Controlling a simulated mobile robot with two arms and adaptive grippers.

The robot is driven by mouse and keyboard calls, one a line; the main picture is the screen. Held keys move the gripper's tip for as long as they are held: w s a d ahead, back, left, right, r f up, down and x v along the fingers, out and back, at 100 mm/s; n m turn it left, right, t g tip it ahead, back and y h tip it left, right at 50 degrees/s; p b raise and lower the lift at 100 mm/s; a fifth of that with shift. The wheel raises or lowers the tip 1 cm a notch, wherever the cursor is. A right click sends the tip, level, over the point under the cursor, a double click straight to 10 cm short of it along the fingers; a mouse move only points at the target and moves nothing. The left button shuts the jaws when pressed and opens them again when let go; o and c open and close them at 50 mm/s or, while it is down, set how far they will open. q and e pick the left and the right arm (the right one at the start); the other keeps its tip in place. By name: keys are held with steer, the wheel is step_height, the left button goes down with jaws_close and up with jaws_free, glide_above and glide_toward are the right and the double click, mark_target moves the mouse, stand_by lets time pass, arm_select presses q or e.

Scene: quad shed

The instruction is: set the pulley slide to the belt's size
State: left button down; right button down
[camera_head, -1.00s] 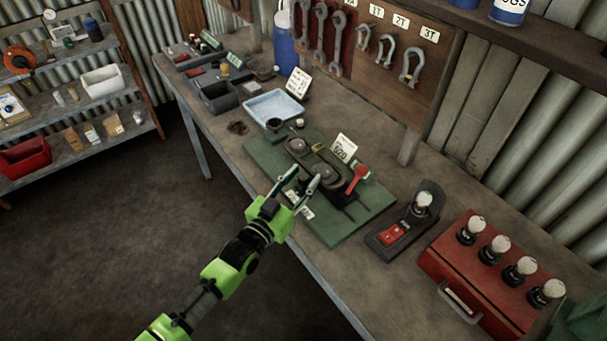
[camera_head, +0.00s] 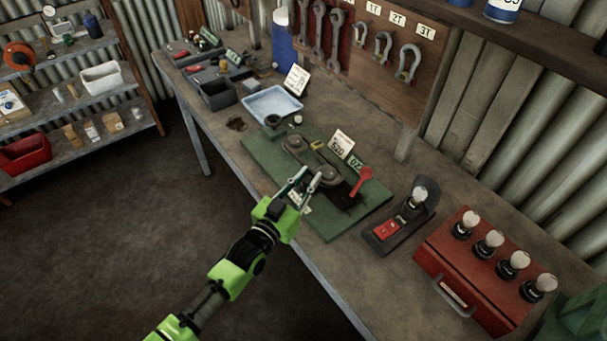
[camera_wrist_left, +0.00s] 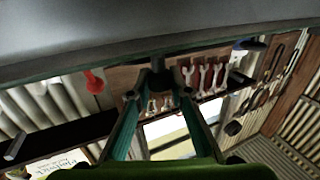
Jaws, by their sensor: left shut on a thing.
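The pulley rig sits on a green board (camera_head: 262,160) on the bench. Its far round pulley (camera_head: 294,141) and near round pulley (camera_head: 328,174) stand apart in a dark assembly. A red lever (camera_head: 363,180) is beside the near pulley and also shows in the left wrist view (camera_wrist_left: 93,81). My left gripper (camera_head: 308,181) is at the front side of the near pulley. Its fingers (camera_wrist_left: 158,88) are shut on a small dark part, seemingly the slide's grip; the fingertips partly hide it. A white number card (camera_head: 342,144) stands behind. My right gripper is not in view.
A black stand with a bulb and red switch (camera_head: 387,230) and a red box with several bulbs (camera_head: 480,285) are to the right. A blue-white tray (camera_head: 272,105) lies beyond the board. Wrenches and shackles hang on the back panel (camera_head: 359,72).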

arm_select(q)
steer(key=shift+s+d, duration=0.25)
steer(key=shift+s, duration=0.05)
steer(key=c, duration=2.1)
jaws_free()
steer(key=shift+w+a, duration=0.1)
steer(key=shift+o, duration=1.4)
steer(key=shift+w+a+f, duration=0.1)
steer(key=shift+w, duration=0.05)
steer(key=v, duration=1.2)
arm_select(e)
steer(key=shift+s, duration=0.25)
